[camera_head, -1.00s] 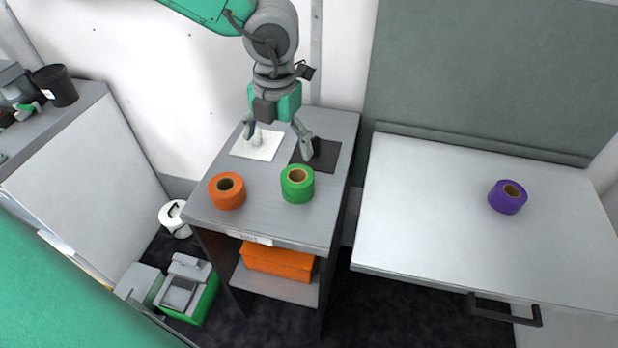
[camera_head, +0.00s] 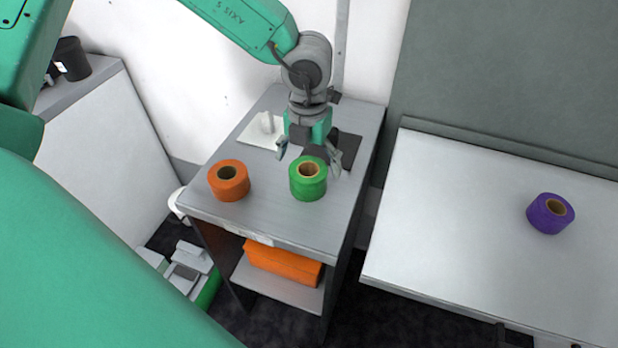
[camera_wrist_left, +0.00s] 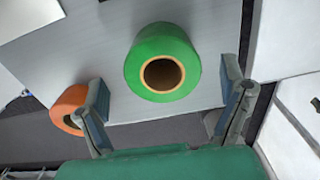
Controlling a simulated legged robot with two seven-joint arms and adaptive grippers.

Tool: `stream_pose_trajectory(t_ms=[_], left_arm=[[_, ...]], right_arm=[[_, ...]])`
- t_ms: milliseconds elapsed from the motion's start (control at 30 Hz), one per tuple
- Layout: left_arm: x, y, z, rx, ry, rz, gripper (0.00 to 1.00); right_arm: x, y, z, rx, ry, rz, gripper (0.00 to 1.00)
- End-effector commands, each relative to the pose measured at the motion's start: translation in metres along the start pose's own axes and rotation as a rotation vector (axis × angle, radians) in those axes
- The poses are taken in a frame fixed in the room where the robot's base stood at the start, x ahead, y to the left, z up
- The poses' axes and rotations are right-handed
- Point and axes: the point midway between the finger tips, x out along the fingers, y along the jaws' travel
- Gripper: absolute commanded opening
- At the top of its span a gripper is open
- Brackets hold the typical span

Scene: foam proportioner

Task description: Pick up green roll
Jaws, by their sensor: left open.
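The green roll (camera_head: 308,187) stands on the small grey table (camera_head: 270,222), its brown core facing up. My left gripper (camera_head: 308,160) is open just behind the green roll, its two fingers spread toward either side of it. In the left wrist view the green roll (camera_wrist_left: 162,62) sits ahead of the open fingers (camera_wrist_left: 165,105), roughly between them and apart from both. My right gripper is not in view.
An orange roll (camera_head: 229,180) stands left of the green one; in the wrist view it (camera_wrist_left: 68,108) lies by the left finger. A white pad (camera_head: 262,131) and a dark pad (camera_head: 349,148) lie behind. A purple roll (camera_head: 550,213) stands on the white bench (camera_head: 450,230).

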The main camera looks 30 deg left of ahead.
Motion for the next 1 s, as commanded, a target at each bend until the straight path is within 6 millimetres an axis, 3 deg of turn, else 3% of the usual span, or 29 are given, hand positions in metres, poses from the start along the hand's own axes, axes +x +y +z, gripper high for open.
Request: stream_pose_trajectory(t_ms=[167,400,633,667,800,1000], left_arm=[[0.014,0.0,-0.002,0.001,0.003,0.001,0.9],[0.049,-0.001,-0.003,0.001,0.002,0.003,0.9],[0.052,0.0,-0.002,0.001,-0.002,0.0,0.9],[0.052,0.0,-0.002,0.001,-0.001,0.0,0.86],[0.052,0.0,-0.002,0.001,-0.001,0.0,0.37],[0.052,0.0,-0.002,0.001,-0.001,0.0,0.35]], right_arm=[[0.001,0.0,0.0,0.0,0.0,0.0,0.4],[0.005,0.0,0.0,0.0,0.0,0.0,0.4],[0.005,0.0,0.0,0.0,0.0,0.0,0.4],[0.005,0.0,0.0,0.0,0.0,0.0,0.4],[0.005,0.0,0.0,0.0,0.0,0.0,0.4],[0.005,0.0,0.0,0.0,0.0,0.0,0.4]])
